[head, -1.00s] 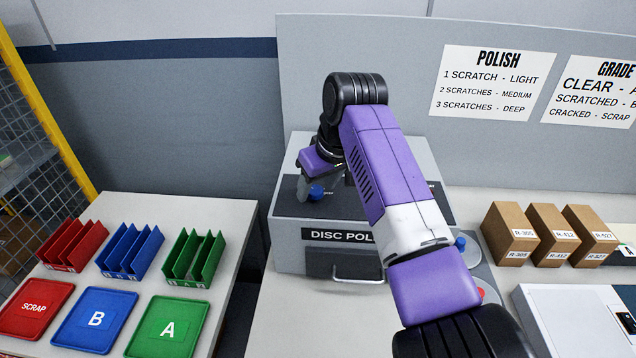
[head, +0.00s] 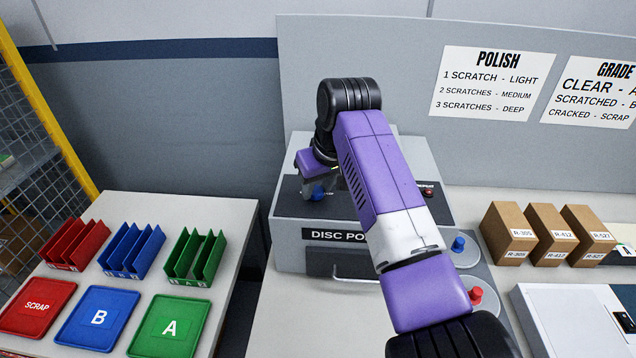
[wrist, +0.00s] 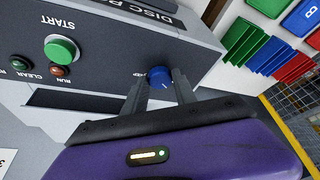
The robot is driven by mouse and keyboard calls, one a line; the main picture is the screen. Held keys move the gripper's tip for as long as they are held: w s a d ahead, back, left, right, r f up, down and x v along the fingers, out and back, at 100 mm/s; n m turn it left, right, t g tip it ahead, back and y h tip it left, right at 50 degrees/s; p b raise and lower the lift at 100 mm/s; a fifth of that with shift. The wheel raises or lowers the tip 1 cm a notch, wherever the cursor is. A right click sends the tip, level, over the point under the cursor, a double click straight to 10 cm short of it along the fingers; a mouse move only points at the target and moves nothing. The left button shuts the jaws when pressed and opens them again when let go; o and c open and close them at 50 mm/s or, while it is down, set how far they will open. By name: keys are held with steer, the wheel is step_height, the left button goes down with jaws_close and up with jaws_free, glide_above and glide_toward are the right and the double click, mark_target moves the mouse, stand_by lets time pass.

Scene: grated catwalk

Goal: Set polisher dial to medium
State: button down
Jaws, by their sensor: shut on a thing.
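The disc polisher (head: 300,208) is a grey box with a dark top panel on the bench. Its blue dial (head: 318,193) sits at the left of that panel and also shows in the wrist view (wrist: 160,78), with a white pointer mark on its face. My gripper (head: 320,186) reaches down to the dial from above. In the wrist view my gripper (wrist: 163,88) has its two grey fingers on either side of the dial, shut on it. The lettering beside the dial is mostly hidden by a finger, so the setting cannot be read.
A green START button (wrist: 61,50) and small CLEAR and RUN lights stand along the panel. A handle (head: 350,266) is on the polisher's front. Coloured trays (head: 100,318) stand on the left table.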

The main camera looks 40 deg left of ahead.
steer(key=m+p, duration=0.1)
steer(key=m+t+p, duration=0.1)
steer(key=m, duration=0.1)
steer(key=shift+s+a+r+h, duration=0.15)
steer(key=shift+s+h, duration=0.05)
steer(key=shift+h, duration=0.2)
steer(key=m, duration=0.2)
steer(key=m+t+h+p, duration=0.1)
steer(key=m, duration=0.1)
steer(key=shift+s+a+m, duration=0.1)
steer(key=shift+a+m, duration=0.1)
steer(key=shift+m, duration=0.2)
steer(key=m+b, duration=0.1)
steer(key=m+h, duration=0.1)
steer(key=m, duration=0.1)
steer(key=m+h+b, duration=0.1)
steer(key=shift+a+f+t+b, duration=0.2)
steer(key=shift+f+t+b, duration=0.1)
steer(key=shift+r+m+h+b, duration=0.1)
steer(key=shift+m+h+b, duration=0.3)
steer(key=shift+m+b, duration=0.65)
steer(key=shift+r+m+b, duration=0.1)
steer(key=shift+m+b, duration=0.25)
steer(key=shift+m, duration=0.1)
steer(key=c, duration=1)
jaws_free()
steer(key=b+v, duration=0.1)
steer(key=v, duration=0.6)
steer(key=shift+r, duration=0.4)
